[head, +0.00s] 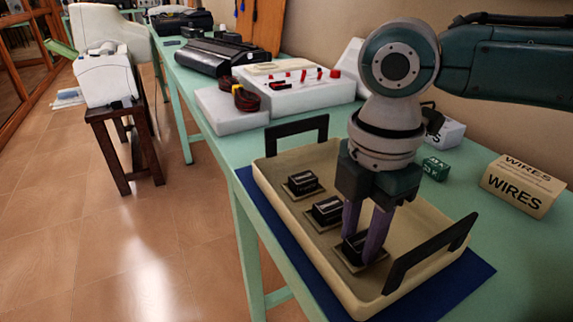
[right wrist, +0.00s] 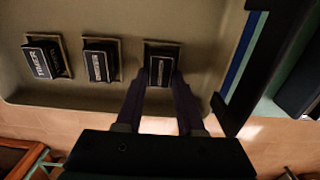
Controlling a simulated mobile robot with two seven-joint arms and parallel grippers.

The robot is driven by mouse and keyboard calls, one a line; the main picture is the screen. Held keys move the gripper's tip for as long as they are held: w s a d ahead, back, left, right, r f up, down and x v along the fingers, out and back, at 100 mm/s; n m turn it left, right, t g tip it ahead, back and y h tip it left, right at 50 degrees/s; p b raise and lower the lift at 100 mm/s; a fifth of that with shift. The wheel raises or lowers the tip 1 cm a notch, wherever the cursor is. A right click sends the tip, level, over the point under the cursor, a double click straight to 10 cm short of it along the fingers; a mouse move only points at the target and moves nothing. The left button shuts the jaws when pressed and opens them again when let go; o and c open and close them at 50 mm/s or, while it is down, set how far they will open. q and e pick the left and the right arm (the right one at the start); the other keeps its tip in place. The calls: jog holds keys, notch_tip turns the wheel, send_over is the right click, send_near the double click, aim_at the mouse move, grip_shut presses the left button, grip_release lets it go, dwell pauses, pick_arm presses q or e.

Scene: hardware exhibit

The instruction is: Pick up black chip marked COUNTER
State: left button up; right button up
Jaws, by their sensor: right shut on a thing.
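Three black chips with white lettering sit on small square bases in a cream tray (head: 408,283). My right gripper (head: 364,246) points down into the tray, its purple fingers shut on the chip nearest the front end (head: 352,247). The right wrist view shows this held chip (right wrist: 160,68) between the fingertips, over its square base; its lettering is too small to read surely. The middle chip (head: 327,211) and the far chip (head: 302,181) stand free. In the right wrist view the far chip (right wrist: 43,62) seems to read TIMER. My left gripper is out of view.
The tray has raised black handles at its far end (head: 297,130) and near end (head: 424,258). It stands on a blue mat (head: 462,289) on a green table. A WIRES sign (head: 521,187) and a small green box (head: 435,168) stand to the right.

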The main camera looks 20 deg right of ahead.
grip_shut()
